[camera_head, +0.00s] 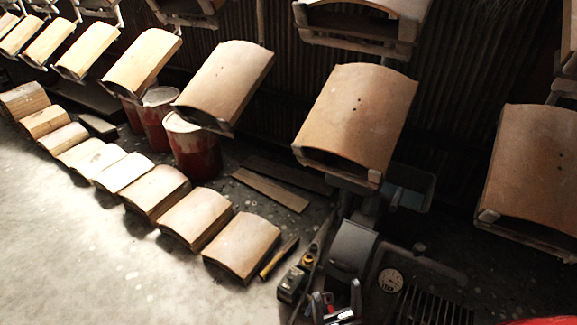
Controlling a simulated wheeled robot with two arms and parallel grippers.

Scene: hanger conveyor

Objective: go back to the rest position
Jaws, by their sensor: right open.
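My right gripper (336,296) shows at the bottom edge, right of centre, with its jaws apart. I see nothing between its fingers. It is in front of a grey machine housing (352,247) and right of a small dark box with yellow parts (291,284). My left gripper is not in view.
Curved tan panels hang in a row, among them a near one (360,112) and one at the right (535,165). Several curved blocks, such as the nearest (242,246), line the floor. Red buckets (192,150) stand behind. A round gauge (390,281) is right of my gripper. The floor at lower left is clear.

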